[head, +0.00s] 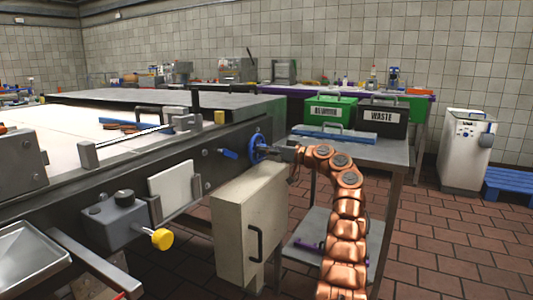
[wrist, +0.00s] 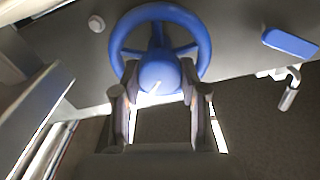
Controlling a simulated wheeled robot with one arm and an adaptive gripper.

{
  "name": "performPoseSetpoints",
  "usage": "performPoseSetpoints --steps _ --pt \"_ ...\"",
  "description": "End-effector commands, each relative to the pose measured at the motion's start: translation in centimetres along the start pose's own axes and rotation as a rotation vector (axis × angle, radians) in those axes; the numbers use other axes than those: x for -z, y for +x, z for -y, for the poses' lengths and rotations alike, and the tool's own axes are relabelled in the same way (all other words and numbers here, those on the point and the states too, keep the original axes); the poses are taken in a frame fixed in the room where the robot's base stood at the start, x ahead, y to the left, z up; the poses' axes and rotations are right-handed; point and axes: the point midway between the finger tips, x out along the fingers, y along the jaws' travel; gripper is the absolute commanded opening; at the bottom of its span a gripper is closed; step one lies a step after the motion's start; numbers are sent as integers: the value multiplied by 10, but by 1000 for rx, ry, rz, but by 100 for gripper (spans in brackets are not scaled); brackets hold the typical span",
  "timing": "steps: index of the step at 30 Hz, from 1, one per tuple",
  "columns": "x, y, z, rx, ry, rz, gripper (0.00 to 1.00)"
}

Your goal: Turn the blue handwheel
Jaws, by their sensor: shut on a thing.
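The blue handwheel (head: 257,146) is mounted on the dark side panel of the long machine in the head view. In the wrist view the handwheel (wrist: 196,25) fills the upper middle, with its rim, spokes and round hub showing. My gripper (head: 284,150) reaches it from the right in the head view. In the wrist view my gripper (wrist: 160,88) has one finger on each side of the blue hub and is shut on it. The inner faces of the fingertips are partly hidden by the hub.
A blue lever (head: 229,154) sits left of the wheel. A cream cabinet (head: 240,215) stands below. The tiled floor at right is mostly clear.

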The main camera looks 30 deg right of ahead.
Motion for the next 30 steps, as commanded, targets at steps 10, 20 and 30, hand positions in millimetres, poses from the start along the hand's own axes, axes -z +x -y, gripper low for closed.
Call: performPoseSetpoints --steps 10,20,30 --pt "1 1 1 3 258 -1 8" --pt "1 1 0 2 472 1 8" --pt "6 1 1 2 732 2 8"
